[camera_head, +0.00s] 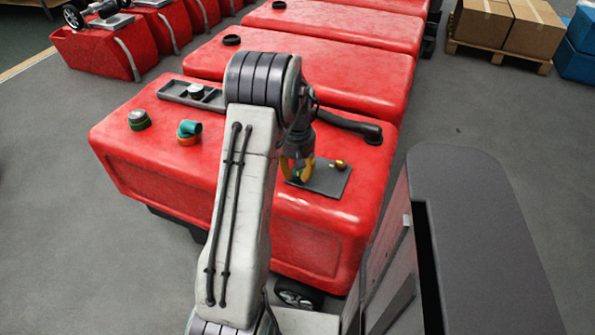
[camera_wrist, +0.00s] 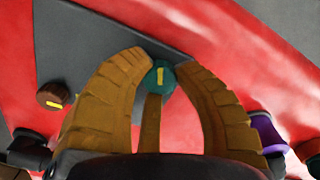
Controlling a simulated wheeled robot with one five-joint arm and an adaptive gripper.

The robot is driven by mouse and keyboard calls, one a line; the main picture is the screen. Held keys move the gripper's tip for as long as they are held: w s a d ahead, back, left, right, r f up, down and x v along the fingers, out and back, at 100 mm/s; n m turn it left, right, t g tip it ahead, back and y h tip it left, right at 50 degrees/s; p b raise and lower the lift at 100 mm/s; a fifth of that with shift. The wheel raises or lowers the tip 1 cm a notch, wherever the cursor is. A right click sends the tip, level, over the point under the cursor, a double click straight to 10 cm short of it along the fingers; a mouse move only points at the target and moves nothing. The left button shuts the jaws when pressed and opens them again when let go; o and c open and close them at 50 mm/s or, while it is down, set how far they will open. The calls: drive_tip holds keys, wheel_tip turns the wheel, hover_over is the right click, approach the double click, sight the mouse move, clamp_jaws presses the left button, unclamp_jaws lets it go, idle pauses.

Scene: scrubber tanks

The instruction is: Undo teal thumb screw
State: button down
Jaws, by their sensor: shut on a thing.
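The teal thumb screw (camera_wrist: 160,79) has a yellow mark on its top and stands at the edge of a grey plate (camera_wrist: 85,45) in the wrist view. In the head view, my gripper (camera_head: 297,174) is at the left part of the grey plate (camera_head: 328,181), on top of the nearest red tank (camera_head: 150,165). The fingers mostly hide the teal screw there. A brown knob (camera_wrist: 54,96) with a yellow mark sits on the same plate, apart from the fingers.
A black hose (camera_head: 350,125) lies behind my gripper. On the tank's left are a green-ringed black cap (camera_head: 138,120), a teal elbow (camera_head: 190,128) on an orange ring, and a grey tray (camera_head: 175,90). More red tanks (camera_head: 310,72) stand behind.

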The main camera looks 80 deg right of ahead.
drive_tip(key=n, duration=0.5)
drive_tip(key=shift+a+f+n, duration=0.25)
drive_tip(key=shift+n, duration=2.25)
drive_tip(key=c, duration=1.3)
unclamp_jaws()
drive_tip(key=shift+s, duration=0.1)
drive_tip(key=o, duration=0.4)
drive_tip(key=shift+d+r, duration=0.1)
drive_tip(key=shift+d, duration=0.05)
drive_tip(key=shift+d+r, duration=0.1)
drive_tip(key=shift+r, duration=0.05)
